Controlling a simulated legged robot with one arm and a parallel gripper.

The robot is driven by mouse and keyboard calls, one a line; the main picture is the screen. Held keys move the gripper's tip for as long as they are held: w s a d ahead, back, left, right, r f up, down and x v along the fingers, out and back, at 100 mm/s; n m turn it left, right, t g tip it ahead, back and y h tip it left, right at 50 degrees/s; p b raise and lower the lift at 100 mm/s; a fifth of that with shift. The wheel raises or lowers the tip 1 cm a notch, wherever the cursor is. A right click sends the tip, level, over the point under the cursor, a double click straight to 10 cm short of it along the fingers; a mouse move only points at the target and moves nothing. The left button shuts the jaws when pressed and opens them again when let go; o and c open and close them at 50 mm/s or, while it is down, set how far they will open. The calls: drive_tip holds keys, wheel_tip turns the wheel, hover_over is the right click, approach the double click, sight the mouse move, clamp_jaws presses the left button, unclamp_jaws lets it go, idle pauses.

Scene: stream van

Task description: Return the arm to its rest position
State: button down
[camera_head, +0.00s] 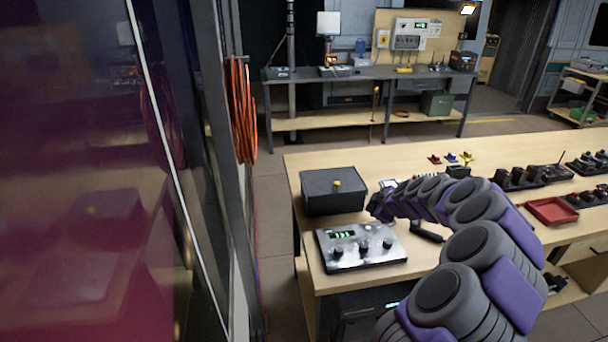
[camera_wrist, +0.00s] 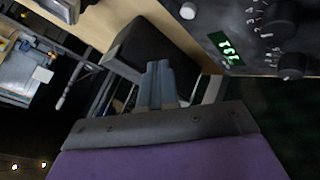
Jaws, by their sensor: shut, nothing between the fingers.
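My arm extends in grey and purple segments over the workbench in the head view, bent, with its end above the bench near the dark box and the control box. My gripper (camera_wrist: 160,68) shows in the wrist view with its fingers together and nothing between them; in the head view the fingertips are too small to make out. The control box (camera_head: 348,262) has knobs and a lit green display, and its panel also shows at the upper right of the wrist view (camera_wrist: 235,22). The dark box (camera_head: 333,199) stands behind it, with a small yellow knob on top.
The wooden workbench (camera_head: 310,163) carries a red tray (camera_head: 551,211), several dark devices at the right and small coloured parts at the back. A glossy purple panel (camera_head: 80,200) and hanging orange cable (camera_head: 242,110) stand at the left. A second bench (camera_head: 370,85) is farther back.

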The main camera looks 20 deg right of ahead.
drive_tip(key=s+a+r+g+y, duration=0.1)
drive_tip(key=s+a+r+y, duration=0.15)
drive_tip(key=a, duration=0.75)
drive_tip(key=s+a+r+g+y, duration=0.15)
drive_tip(key=s+a+r, duration=0.25)
drive_tip(key=a, duration=0.7)
drive_tip(key=s+a+r+g+y, duration=0.1)
drive_tip(key=s+a+r+g, duration=0.15)
drive_tip(key=a, duration=0.75)
drive_tip(key=s+a+m+g+h, duration=0.1)
drive_tip(key=s+a, duration=0.2)
drive_tip(key=s, duration=0.3)
drive_tip(key=s+a+m+g, duration=0.1)
drive_tip(key=s+a, duration=0.3)
drive_tip(key=s, duration=0.2)
drive_tip(key=s+d+f+m+g+h, duration=0.1)
drive_tip(key=s+m+g+h, duration=0.2)
drive_tip(key=s, duration=1.7)
drive_tip(key=m+g, duration=0.1)
drive_tip(key=m, duration=0.2)
drive_tip(key=shift+s+d+f+m+h, duration=0.15)
drive_tip(key=shift+d+f+m+h, duration=0.05)
drive_tip(key=shift+d+m+h, duration=0.15)
